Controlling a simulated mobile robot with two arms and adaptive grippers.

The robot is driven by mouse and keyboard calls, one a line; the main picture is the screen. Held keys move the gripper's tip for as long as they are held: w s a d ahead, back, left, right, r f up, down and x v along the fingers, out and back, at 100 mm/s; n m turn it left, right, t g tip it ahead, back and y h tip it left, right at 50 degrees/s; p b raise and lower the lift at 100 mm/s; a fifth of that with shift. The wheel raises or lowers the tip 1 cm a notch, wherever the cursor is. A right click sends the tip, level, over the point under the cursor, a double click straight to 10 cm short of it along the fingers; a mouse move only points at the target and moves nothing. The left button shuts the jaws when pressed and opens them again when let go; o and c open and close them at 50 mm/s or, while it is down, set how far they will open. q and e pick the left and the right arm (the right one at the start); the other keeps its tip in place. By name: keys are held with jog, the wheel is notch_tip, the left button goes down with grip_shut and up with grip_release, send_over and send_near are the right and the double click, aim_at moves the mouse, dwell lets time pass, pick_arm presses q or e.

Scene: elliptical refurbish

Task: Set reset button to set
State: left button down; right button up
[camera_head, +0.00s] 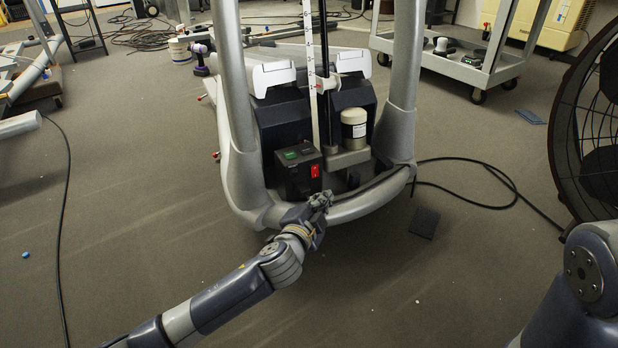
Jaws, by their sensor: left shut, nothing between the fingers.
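A dark control box (298,172) stands inside the grey curved base frame of an elliptical machine (235,130). A red button or switch (315,171) is on the box's front right face. A green patch (291,155) and another small light marking are on its top. I cannot read the switch's position. My left gripper (320,200) is shut and empty, at the front of the frame just below and right of the box, a little under the red switch. Whether it touches the frame is unclear. My right arm shows at the lower right, but its gripper is out of view.
A large black fan (590,125) stands at the right. A black cable (480,170) runs along the floor from the machine toward it. A dark flat pad (425,222) lies on the floor. A wheeled cart (465,68) is behind. The floor in front is mostly clear.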

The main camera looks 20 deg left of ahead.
aim_at(295, 174)
pick_arm(q)
jog(key=shift+w+a+f, duration=0.1)
jog(key=shift+a+f, duration=0.25)
jog(key=shift+f, duration=0.3)
jog(key=shift+w+a+b, duration=0.4)
jog(key=shift+w+a, duration=1.1)
jog(key=shift+w, duration=0.15)
jog(key=shift+w+a+b, duration=0.4)
jog(key=shift+w+a, duration=1.05)
jog(key=shift+w, duration=0.15)
